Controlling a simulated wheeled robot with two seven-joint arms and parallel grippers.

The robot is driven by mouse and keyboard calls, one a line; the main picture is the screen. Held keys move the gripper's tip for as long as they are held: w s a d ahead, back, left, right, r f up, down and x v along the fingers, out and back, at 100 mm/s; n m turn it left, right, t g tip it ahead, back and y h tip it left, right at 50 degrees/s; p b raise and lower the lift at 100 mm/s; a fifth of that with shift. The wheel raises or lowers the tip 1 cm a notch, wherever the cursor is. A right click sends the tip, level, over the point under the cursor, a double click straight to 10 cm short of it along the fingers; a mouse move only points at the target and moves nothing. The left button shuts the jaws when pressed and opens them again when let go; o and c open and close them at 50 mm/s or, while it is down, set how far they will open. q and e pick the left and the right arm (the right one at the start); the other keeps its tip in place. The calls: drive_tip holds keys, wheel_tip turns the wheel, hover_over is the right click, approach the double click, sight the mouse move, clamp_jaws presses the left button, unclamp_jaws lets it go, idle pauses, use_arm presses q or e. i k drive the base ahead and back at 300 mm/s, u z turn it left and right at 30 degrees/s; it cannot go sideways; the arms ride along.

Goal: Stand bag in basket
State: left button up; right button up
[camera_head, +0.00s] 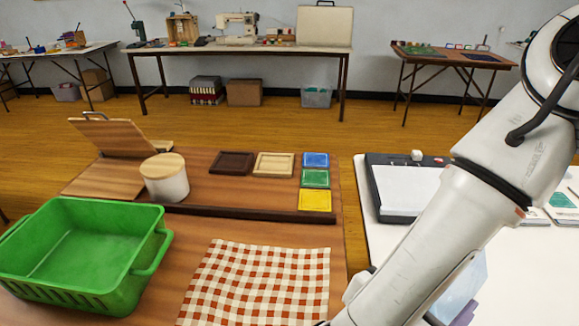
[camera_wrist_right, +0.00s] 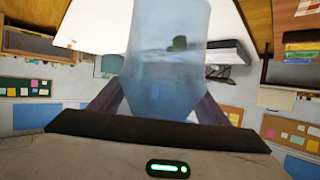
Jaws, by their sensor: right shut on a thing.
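A green basket (camera_head: 62,290) with slotted walls and side handles stands on the brown table at the front left. It looks empty. My right gripper (camera_wrist_right: 157,104) is shut on a translucent light-blue bag (camera_wrist_right: 166,62), which stands out between the two dark fingers in the right wrist view. A small dark spot shows on or through the bag. In the head view a pale blue part of the bag (camera_head: 468,284) shows past my right forearm, over the white table, to the right of the basket and apart from it. My left gripper is not in view.
A red-and-white checked cloth (camera_head: 258,285) lies right of the basket. A lidded white canister (camera_head: 165,182), a wooden stand (camera_head: 122,142) and several small trays (camera_head: 274,164) stand behind. A low dark ledge (camera_head: 255,214) crosses the table. A black-framed board (camera_head: 405,185) lies on the white table.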

sight(95, 267)
drive_tip(key=k, duration=0.45)
drive_tip(key=u, duration=1.6)
